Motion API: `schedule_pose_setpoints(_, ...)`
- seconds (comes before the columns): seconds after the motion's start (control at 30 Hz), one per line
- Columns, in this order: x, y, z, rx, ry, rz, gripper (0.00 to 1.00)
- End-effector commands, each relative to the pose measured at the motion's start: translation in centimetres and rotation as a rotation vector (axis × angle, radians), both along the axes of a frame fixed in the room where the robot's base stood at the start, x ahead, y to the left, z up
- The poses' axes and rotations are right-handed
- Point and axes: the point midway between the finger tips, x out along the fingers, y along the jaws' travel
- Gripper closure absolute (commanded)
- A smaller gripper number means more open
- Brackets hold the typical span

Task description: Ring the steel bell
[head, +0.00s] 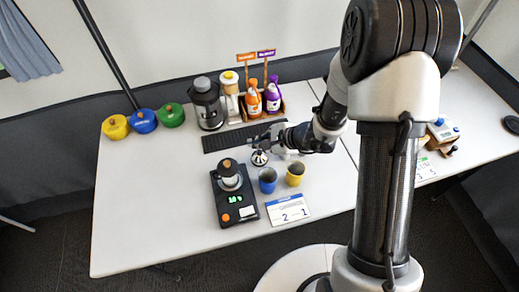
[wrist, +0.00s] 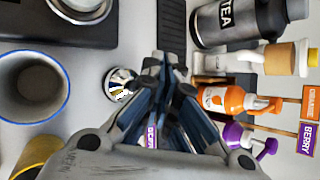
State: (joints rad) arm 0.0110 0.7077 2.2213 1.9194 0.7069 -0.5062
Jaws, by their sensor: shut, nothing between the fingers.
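The small steel bell (head: 259,158) stands on the white table, between the black scale and the dark mat. In the wrist view the shiny bell (wrist: 119,84) shows left of my fingers, apart from them in the picture. My gripper (head: 264,141) is above the table, just behind the bell in the head view. Its fingers are shut and empty in the wrist view (wrist: 165,64). I cannot tell from these views how high the fingertips are above the bell.
The black scale (head: 223,197) bears a pot. Behind are a dark mat (head: 215,141), a tea urn (head: 207,104) and syrup bottles (head: 254,102).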

Motion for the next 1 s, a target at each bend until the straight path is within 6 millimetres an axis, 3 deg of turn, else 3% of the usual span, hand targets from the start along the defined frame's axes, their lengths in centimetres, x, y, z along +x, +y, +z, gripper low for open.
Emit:
schedule_pose_setpoints(0.3,0.0,0.0,3.3,0.0,0.0,0.0,1.0)
schedule_pose_setpoints(1.0,0.0,0.0,3.3,0.0,0.001,-0.001,1.0)
